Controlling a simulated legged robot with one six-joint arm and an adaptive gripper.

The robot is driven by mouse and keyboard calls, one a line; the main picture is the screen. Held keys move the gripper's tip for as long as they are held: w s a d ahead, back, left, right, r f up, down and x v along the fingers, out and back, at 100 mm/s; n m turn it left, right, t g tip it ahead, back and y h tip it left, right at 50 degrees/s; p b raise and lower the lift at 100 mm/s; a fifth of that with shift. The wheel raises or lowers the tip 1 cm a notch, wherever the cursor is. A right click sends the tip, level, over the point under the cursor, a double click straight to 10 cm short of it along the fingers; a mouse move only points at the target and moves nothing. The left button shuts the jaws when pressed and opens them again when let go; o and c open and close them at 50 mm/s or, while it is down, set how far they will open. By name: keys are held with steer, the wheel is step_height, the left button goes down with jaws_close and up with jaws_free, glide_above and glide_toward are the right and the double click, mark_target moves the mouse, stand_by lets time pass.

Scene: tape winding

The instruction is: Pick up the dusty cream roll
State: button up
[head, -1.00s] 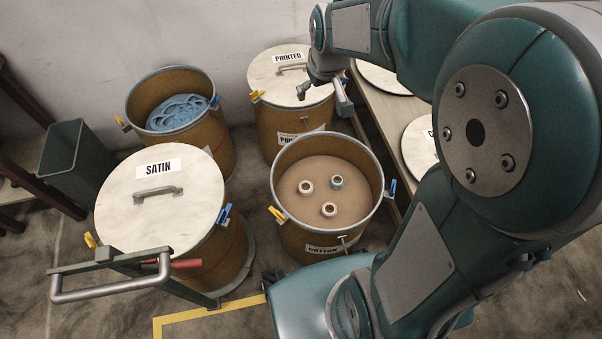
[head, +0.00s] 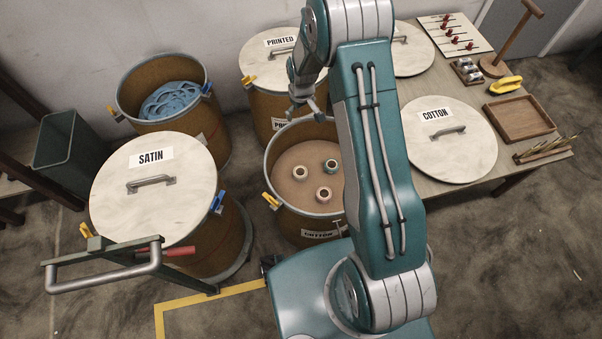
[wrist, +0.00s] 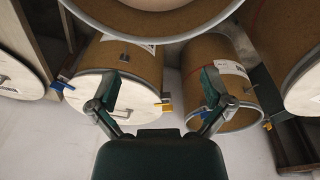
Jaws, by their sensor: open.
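Three small rolls stand on the tan surface inside the open cotton drum (head: 268,160) in the head view. The roll at the left looks cream (head: 300,172), one at the right has a teal outside (head: 331,166), and one nearer the front is pinkish (head: 324,194). My gripper (head: 306,112) is above the back rim of this drum, apart from the rolls and empty. In the wrist view my gripper's two fingers (wrist: 163,105) are spread wide. No roll shows in the wrist view.
The lidded printed drum (head: 262,68) stands behind, the satin drum (head: 185,205) at left, and an open drum with blue coils (head: 130,95) behind it. The table (head: 470,110) at right holds the cotton lid (head: 450,150), a wooden tray (head: 520,117) and tools.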

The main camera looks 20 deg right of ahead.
step_height(320, 180, down, 12)
steer(key=n+g, duration=0.1)
steer(key=n, duration=0.1)
glide_toward(301, 172)
steer(key=shift+w+d+f, duration=0.1)
steer(key=shift+d+f, duration=0.15)
steer(key=shift+d, duration=0.05)
steer(key=f, duration=1)
steer(key=shift+a+f, duration=0.25)
steer(key=shift+a, duration=0.05)
steer(key=c, duration=0.8)
